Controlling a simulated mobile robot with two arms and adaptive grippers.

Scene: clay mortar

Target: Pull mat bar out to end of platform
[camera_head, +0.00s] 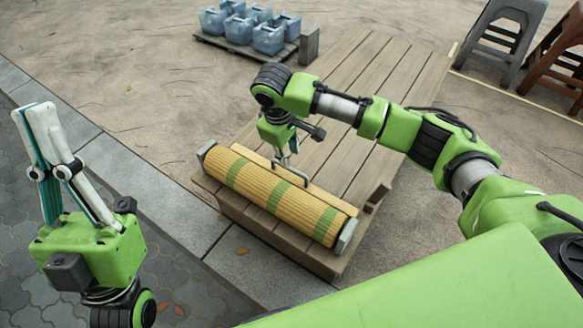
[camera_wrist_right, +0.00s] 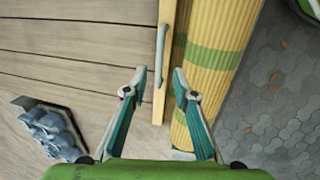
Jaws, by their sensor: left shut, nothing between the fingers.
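The mat bar (camera_head: 331,200) is a pale wooden strip along the far side of a rolled yellow mat with green bands (camera_head: 270,192). A thin grey handle (camera_head: 291,174) is fixed on it. In the right wrist view the handle (camera_wrist_right: 160,55) lies in line with the gap between my fingers, and the bar (camera_wrist_right: 159,113) runs beneath. My right gripper (camera_head: 284,158) is over the handle; its fingers (camera_wrist_right: 160,76) are apart with nothing visibly gripped. I cannot tell whether they touch the handle. My left gripper (camera_head: 32,108) is shut and empty, pointing up, away from the mat.
The mat lies at the near end of the slatted wooden platform (camera_head: 350,75), between grey end pieces. Blue-grey containers (camera_head: 268,38) stand on a low pallet behind. Stools (camera_head: 503,38) stand at back right. Grey paving (camera_head: 165,185) at left is clear.

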